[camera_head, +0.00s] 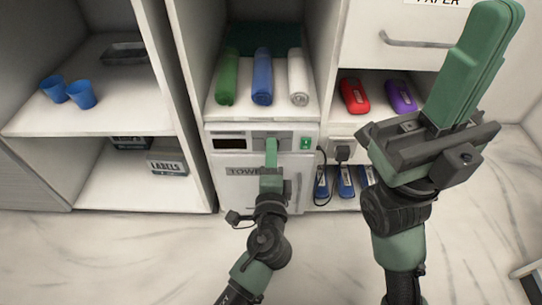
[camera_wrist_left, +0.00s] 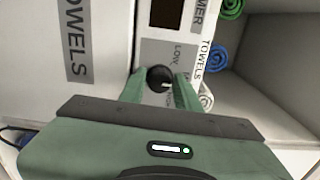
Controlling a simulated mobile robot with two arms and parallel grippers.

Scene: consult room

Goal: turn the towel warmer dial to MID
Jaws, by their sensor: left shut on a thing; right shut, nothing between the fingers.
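The white towel warmer (camera_head: 222,166) stands in the middle cabinet, with a dark display and a green switch (camera_head: 305,143) on its top panel. My left gripper (camera_head: 271,143) reaches the panel between them and hides the dial in the head view. In the left wrist view the round black dial (camera_wrist_left: 158,76) sits between the fingertips of my left gripper, which is shut on it. A "LOW" mark (camera_wrist_left: 178,52) shows beside the dial; the other marks are partly hidden and the dial's setting cannot be read. My right gripper (camera_head: 482,55) is shut, empty and raised at the right.
Rolled green, blue (camera_head: 262,78) and white towels lie on the shelf above the warmer. A black plug and cable (camera_head: 342,152) are close to its right side. Blue cups (camera_head: 82,95) stand on the left shelf. Red and purple items (camera_head: 354,96) lie on the right shelf.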

